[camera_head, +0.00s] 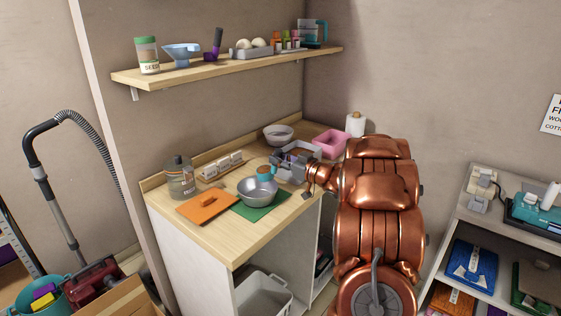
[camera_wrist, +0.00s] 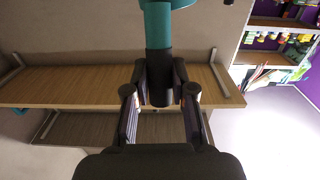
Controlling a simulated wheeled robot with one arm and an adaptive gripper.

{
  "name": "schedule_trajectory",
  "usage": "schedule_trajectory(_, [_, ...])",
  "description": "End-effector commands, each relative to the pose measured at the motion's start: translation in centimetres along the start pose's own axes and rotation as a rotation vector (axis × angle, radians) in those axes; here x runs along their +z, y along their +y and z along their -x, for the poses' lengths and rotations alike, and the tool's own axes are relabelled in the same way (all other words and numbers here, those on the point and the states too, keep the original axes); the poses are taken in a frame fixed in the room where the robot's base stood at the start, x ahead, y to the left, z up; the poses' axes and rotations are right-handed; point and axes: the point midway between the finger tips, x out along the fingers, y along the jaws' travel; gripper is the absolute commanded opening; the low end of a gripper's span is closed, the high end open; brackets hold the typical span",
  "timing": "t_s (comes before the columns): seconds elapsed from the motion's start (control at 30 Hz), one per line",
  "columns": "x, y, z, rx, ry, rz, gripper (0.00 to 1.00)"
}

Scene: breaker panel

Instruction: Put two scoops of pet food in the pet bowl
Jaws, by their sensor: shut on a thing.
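A silver metal bowl (camera_head: 257,190), which looks like the pet bowl, stands upright on a green mat (camera_head: 262,213). My gripper (camera_head: 285,171) is just behind and to the right of the bowl. It is shut on the dark handle of a teal scoop (camera_head: 265,174). In the head view the scoop's cup shows at the bowl's far rim, with brown showing in it. I cannot tell whether it touches the bowl. In the wrist view the scoop's teal neck (camera_wrist: 158,25) rises from between the fingertips (camera_wrist: 160,85). A bin with brown contents (camera_head: 300,152) is partly hidden behind my gripper.
A pale bowl (camera_head: 278,135), pink tub (camera_head: 331,142) and paper roll (camera_head: 355,124) are at the back. A loaded shelf (camera_head: 225,68) hangs above.

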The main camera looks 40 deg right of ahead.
Motion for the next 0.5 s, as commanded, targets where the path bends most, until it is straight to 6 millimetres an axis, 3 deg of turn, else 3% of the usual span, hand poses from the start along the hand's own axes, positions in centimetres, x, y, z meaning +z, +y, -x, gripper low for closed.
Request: schedule_trajectory(0.5, [-0.86, -0.87, -0.45, -0.003, -0.065, 0.131, 0.00])
